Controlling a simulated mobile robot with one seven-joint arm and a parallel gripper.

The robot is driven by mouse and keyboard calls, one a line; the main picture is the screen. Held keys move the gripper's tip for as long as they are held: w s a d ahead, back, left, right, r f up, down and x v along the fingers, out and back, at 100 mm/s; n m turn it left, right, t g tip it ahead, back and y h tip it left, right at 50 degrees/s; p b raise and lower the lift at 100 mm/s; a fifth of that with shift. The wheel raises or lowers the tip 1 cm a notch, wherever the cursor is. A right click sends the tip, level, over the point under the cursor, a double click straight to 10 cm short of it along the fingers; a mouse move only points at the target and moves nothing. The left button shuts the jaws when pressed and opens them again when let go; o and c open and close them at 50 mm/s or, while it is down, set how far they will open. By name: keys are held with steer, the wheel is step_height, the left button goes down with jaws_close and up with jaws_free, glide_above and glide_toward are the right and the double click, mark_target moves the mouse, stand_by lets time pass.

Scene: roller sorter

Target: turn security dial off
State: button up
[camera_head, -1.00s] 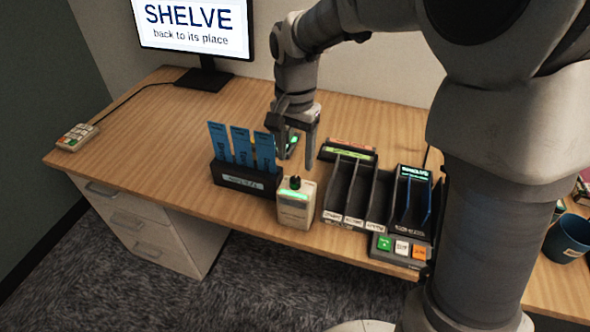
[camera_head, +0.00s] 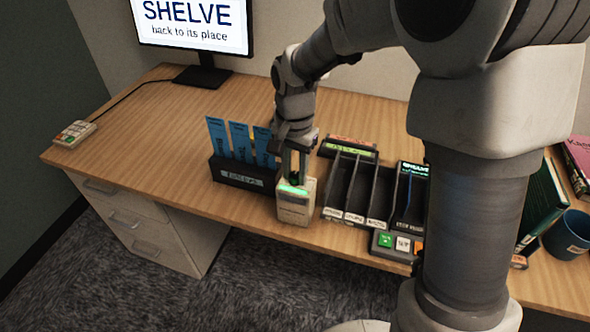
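The security dial is a dark knob (camera_head: 294,179) on top of a small cream box (camera_head: 295,208) with a lit green strip, near the desk's front edge. My gripper (camera_head: 294,172) points down at the top of the box, with its fingers around or right beside the knob. The fingers are small and dark here, and I cannot tell whether they touch the knob or how far apart they are.
A black holder (camera_head: 243,173) with blue cards stands just left of the box. A black sorter (camera_head: 365,190) with several slots and coloured buttons stands close on the right. A monitor (camera_head: 192,22) is at the back, a keypad (camera_head: 75,133) at far left. The desk's left half is mostly clear.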

jaws_close()
steer(key=shift+n, duration=0.3)
steer(key=n+p, duration=0.2)
steer(key=n, duration=0.2)
steer(key=shift+r+n, duration=0.1)
steer(key=shift+n, duration=0.2)
steer(key=n+p, duration=0.2)
steer(key=n, duration=0.3)
steer(key=shift+n, duration=0.3)
steer(key=o, duration=0.7)
jaws_free()
